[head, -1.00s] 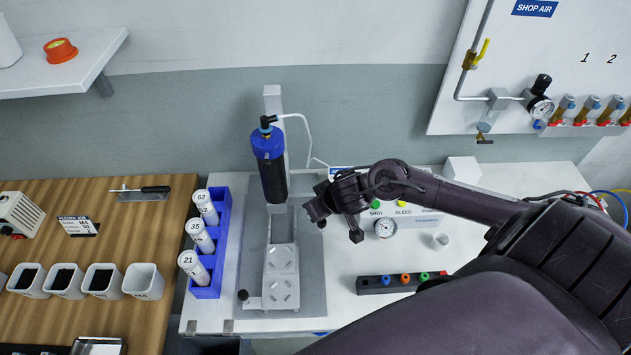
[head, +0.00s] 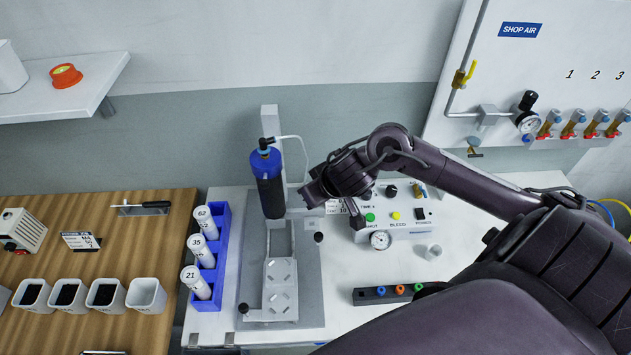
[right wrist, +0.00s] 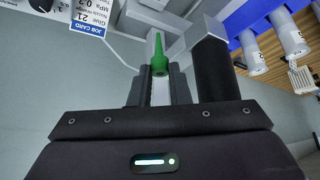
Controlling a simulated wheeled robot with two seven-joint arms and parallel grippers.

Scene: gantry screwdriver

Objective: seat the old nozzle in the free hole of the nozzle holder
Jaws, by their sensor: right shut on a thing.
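My right gripper (head: 322,198) is just right of the upright blue-and-black barrel (head: 270,182) on the gantry stand. In the right wrist view, its jaws (right wrist: 158,78) are shut on a green tapered nozzle (right wrist: 159,62), whose thin tip points away from the palm. The nozzle cannot be made out in the head view. The nozzle holder (head: 366,297), a dark bar, lies on the bench at lower right with blue, orange and green nozzles in it. My left gripper is not in view.
The control box (head: 405,222) with a gauge (head: 380,240) stands behind the holder, below my right forearm. A small cup (head: 433,252) is beside it. A blue rack (head: 222,245) of white cartridges stands left of the stand.

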